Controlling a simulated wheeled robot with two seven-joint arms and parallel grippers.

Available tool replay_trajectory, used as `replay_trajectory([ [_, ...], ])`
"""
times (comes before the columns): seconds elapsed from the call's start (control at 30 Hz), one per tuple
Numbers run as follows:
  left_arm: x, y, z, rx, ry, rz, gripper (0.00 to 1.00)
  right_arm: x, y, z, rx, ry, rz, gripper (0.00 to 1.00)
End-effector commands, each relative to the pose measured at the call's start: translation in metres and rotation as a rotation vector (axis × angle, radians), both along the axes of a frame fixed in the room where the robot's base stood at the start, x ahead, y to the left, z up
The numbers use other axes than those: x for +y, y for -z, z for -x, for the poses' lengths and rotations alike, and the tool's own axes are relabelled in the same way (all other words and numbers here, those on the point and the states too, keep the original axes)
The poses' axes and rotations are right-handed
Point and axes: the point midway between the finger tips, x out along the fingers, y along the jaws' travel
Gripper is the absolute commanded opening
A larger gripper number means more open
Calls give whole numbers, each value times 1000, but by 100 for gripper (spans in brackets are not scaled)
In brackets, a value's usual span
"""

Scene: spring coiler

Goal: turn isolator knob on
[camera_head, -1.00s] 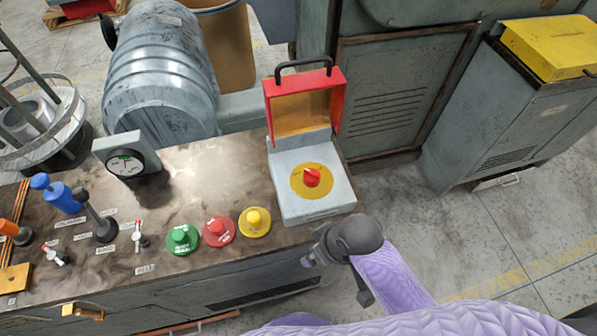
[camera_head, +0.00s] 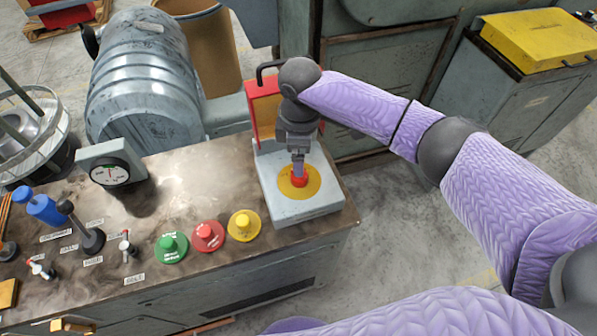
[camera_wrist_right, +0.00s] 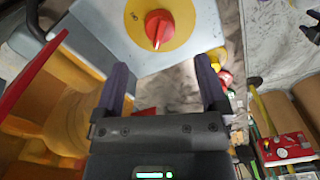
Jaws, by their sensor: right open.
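The red isolator knob (camera_head: 299,178) sits on a yellow disc (camera_head: 313,187) on top of the grey isolator box (camera_head: 311,210). The box's red lid (camera_head: 263,108) stands raised at the back. In the right wrist view the knob (camera_wrist_right: 158,29) shows a pale pointer line, with the knob beyond the fingertips. My right gripper (camera_head: 298,172) points down over the knob in the head view. Its two fingers (camera_wrist_right: 163,75) are apart and nothing is between them. My left gripper is not in view.
Green (camera_head: 172,246), red (camera_head: 208,236) and yellow (camera_head: 243,226) push buttons stand left of the box on the bench. A dial gauge (camera_head: 110,173) and several levers stand farther left. The raised lid is close behind my right gripper.

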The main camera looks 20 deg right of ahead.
Motion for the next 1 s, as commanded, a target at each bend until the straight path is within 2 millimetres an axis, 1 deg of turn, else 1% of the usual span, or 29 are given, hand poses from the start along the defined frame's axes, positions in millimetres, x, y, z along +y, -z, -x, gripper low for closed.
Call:
replay_trajectory([
  [0.03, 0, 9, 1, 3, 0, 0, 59, 0, 18, 1, 4, 1, 0, 93],
  [0.1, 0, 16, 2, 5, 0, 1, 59, 0, 36, 0, 2, 1, 0, 93],
  [0.2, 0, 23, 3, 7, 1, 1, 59, 1, 57, 0, 1, 0, 0, 93],
  [0.3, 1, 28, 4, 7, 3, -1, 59, 0, 70, 0, 0, 1, 0, 93],
  [0.4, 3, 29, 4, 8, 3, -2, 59, 1, 74, 0, -2, 0, -2, 93],
  [0.63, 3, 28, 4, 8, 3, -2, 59, 1, 74, 0, -3, 0, -2, 93],
  [0.67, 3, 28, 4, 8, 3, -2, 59, 1, 74, 0, -3, 0, -2, 86],
  [0.7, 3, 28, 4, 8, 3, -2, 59, 1, 74, 0, -3, 0, -2, 78],
  [0.77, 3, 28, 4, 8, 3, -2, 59, 1, 74, 0, -3, 0, -2, 65],
  [0.8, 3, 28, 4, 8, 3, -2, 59, 1, 74, 0, -3, 0, -2, 57],
  [0.87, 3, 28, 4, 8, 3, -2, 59, 1, 74, 0, -3, 0, -2, 44],
  [0.9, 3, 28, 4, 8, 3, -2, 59, 1, 73, 0, -3, 0, -2, 36],
  [0.97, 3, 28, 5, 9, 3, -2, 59, 1, 73, 0, -3, 0, -2, 23],
  [1.0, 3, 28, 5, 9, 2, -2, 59, 1, 73, 0, -3, 0, -2, 14],
])
